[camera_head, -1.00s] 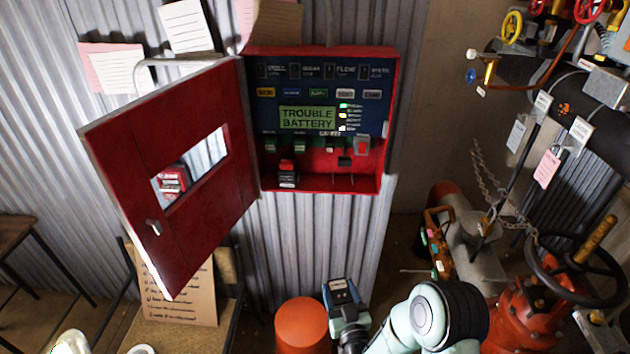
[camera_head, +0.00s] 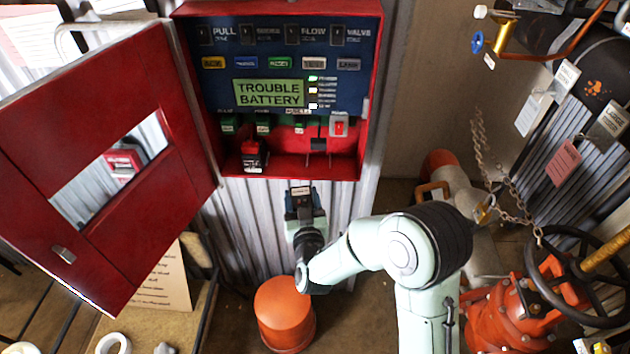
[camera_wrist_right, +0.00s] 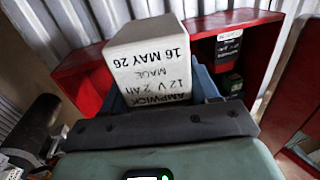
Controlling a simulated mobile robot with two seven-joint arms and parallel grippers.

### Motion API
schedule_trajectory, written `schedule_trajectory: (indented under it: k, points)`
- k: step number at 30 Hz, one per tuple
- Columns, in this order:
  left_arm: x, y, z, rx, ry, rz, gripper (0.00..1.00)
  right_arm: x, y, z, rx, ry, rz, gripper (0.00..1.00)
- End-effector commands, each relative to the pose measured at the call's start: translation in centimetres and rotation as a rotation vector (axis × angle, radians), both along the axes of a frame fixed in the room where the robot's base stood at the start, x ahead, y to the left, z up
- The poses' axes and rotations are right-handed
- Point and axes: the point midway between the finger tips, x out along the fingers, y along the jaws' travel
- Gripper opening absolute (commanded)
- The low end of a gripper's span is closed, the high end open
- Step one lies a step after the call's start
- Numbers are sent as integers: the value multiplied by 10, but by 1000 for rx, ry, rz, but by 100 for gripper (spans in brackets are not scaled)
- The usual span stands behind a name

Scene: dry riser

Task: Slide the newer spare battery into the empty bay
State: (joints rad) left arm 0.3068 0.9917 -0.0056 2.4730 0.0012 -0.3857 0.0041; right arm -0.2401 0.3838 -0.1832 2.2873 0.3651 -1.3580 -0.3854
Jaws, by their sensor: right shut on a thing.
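The open red cabinet (camera_head: 372,100) holds a blue panel whose display reads "TROUBLE BATTERY". A dark battery with a red top (camera_head: 252,158) stands in the left part of its lower compartment. The lower right part (camera_head: 332,168) has no battery, only thin dark leads. My right gripper (camera_head: 303,208) is shut on a pale grey-white battery (camera_wrist_right: 150,62), just below and in front of the cabinet's bottom edge. Its label, upside down in the right wrist view, reads "AMPWICK", "12 V 2 Ah" and "16 MAY 26". My left gripper is not in view.
The red cabinet door (camera_head: 150,200) swings out to the left. An orange cylinder (camera_head: 285,310) stands on the floor below my right arm. Red valve gear with a black handwheel (camera_head: 585,285), chains and tagged pipes crowd the right side. A low table (camera_head: 195,310) stands lower left.

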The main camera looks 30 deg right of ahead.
Motion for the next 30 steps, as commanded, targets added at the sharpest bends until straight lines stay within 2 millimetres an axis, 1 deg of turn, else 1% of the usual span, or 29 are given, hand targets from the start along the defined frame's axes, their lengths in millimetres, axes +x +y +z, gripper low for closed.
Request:
schedule_trajectory:
  k: [1, 3, 7, 10, 18, 23, 30]
  points:
    - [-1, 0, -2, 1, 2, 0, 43, -2, -7, 20, 3, -15, -47, 0]
    - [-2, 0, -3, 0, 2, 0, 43, -7, -18, 35, 3, -11, -111, 0]
    - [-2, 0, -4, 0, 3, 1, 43, -14, -31, 50, 2, -5, -183, 0]
    - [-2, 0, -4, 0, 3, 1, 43, -16, -34, 54, -1, -3, -202, 0]
    - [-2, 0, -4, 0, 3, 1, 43, -16, -34, 54, -3, -2, -204, 0]
    - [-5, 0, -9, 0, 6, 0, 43, -19, -33, 53, 0, -5, -205, 0]
    - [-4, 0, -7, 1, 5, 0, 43, -3, -43, 54, -1, -5, -206, 0]
